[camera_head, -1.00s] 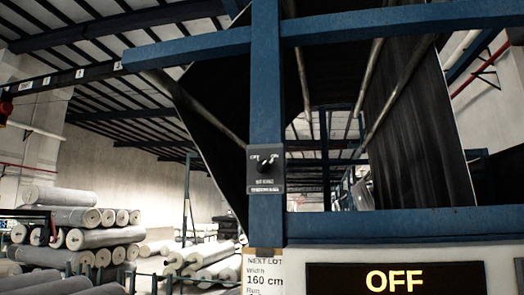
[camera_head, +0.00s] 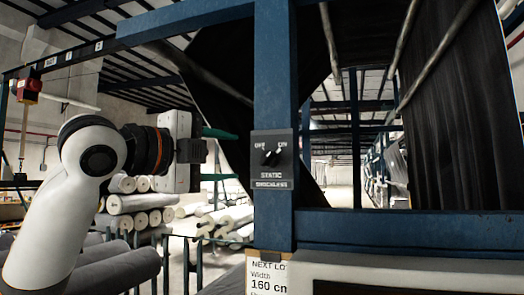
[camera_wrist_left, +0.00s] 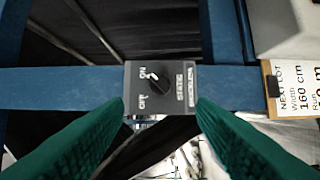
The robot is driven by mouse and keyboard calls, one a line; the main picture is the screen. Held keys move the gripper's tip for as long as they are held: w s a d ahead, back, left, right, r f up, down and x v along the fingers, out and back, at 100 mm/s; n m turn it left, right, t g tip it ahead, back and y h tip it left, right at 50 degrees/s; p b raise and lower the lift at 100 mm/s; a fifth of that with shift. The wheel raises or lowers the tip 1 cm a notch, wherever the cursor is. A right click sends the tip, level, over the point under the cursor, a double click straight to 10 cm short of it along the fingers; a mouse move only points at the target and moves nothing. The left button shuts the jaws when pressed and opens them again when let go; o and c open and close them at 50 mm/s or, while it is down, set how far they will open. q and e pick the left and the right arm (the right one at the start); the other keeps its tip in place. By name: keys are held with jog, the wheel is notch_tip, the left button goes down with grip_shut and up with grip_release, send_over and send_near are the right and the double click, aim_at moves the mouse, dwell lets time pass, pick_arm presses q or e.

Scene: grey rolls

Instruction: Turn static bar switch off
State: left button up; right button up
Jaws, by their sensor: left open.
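The static bar switch (camera_head: 272,160) is a dark box with a black rotary knob on a blue upright post, labelled OFF at left and ON at right. The knob's white mark appears to point towards ON; in the left wrist view the switch (camera_wrist_left: 160,88) appears turned sideways, its mark near ON. My left gripper (camera_head: 225,155) is to the left of the switch, apart from it. Its two green fingers (camera_wrist_left: 160,107) are open and empty, with the switch between and beyond the tips. My right gripper is not in view.
The blue post (camera_head: 275,80) meets a blue crossbeam (camera_head: 400,225) at lower right. A paper card (camera_head: 266,275) hangs below the switch. Dark fabric (camera_head: 460,120) hangs at right. Grey rolls (camera_head: 140,202) are stacked at left. A red-buttoned box (camera_head: 28,90) hangs at far left.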

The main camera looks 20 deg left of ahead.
aim_at(261, 159)
pick_arm(q)
jog(key=p+x, duration=0.3)
jog(key=x, duration=0.5)
jog(key=shift+w+d+p, duration=0.2)
jog(key=shift+p, duration=0.1)
jog(key=shift+w+d, duration=0.1)
jog(key=shift+w, duration=0.2)
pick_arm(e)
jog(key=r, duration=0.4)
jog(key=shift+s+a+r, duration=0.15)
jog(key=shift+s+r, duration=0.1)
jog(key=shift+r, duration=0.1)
pick_arm(q)
jog(key=shift+s, duration=0.1)
jog(key=c, duration=1)
jog(key=shift+o, duration=0.2)
jog(key=shift+f, duration=0.1)
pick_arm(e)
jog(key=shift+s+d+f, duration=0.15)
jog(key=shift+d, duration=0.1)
